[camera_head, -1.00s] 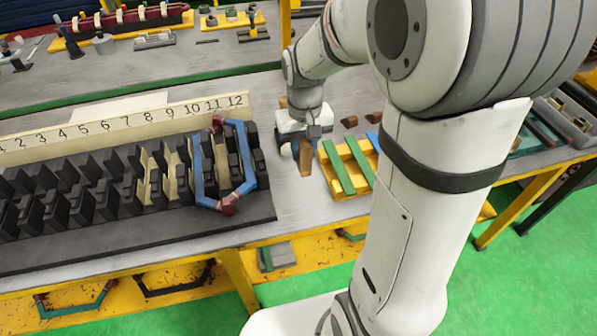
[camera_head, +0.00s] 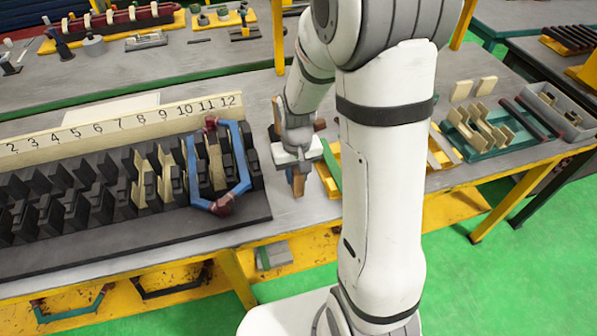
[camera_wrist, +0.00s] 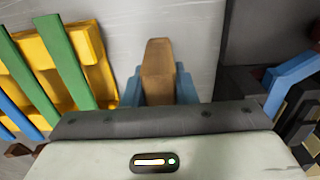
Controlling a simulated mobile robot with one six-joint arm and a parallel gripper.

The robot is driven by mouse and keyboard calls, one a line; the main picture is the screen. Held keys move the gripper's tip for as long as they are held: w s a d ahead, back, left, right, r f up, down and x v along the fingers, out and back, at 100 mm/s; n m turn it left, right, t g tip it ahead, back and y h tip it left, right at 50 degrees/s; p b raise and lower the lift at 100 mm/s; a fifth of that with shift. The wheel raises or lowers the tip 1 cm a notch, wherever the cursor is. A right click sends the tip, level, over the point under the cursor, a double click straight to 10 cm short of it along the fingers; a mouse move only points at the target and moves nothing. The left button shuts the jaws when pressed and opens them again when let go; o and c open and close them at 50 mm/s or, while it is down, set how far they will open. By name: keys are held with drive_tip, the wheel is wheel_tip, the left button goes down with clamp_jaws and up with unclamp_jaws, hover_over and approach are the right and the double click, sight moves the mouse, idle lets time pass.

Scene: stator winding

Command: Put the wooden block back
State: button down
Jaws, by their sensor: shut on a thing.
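The wooden block (camera_wrist: 158,72) is a brown, tapered piece held between the blue fingertips of my gripper (camera_wrist: 159,87) in the wrist view. In the head view my gripper (camera_head: 297,176) points down over the grey table, between the stator rack and a yellow tray. The block (camera_head: 299,186) shows there below the jaws. Another brown piece (camera_head: 319,124) shows behind the gripper, partly hidden.
The black stator rack (camera_head: 110,225) with a numbered board (camera_head: 125,122) is on the left, with a blue coil (camera_head: 238,150) near slots 11 and 12. The yellow tray (camera_wrist: 88,42) holds green and blue strips. Bare table (camera_wrist: 185,30) lies under the gripper.

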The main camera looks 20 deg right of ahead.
drive_tip(key=shift+f, duration=0.25)
drive_tip(key=c, duration=1.2)
unclamp_jaws()
drive_tip(key=shift+r, duration=0.1)
drive_tip(key=shift+o, duration=0.2)
drive_tip(key=shift+w+r, duration=0.15)
drive_tip(key=shift+r, duration=0.45)
wheel_tip(320, 180, up, 11)
drive_tip(key=shift+r, duration=0.1)
drive_tip(key=s+r+t, duration=0.3)
drive_tip(key=s+r, duration=0.2)
drive_tip(key=s, duration=0.9)
drive_tip(key=shift+s+d+r, duration=0.2)
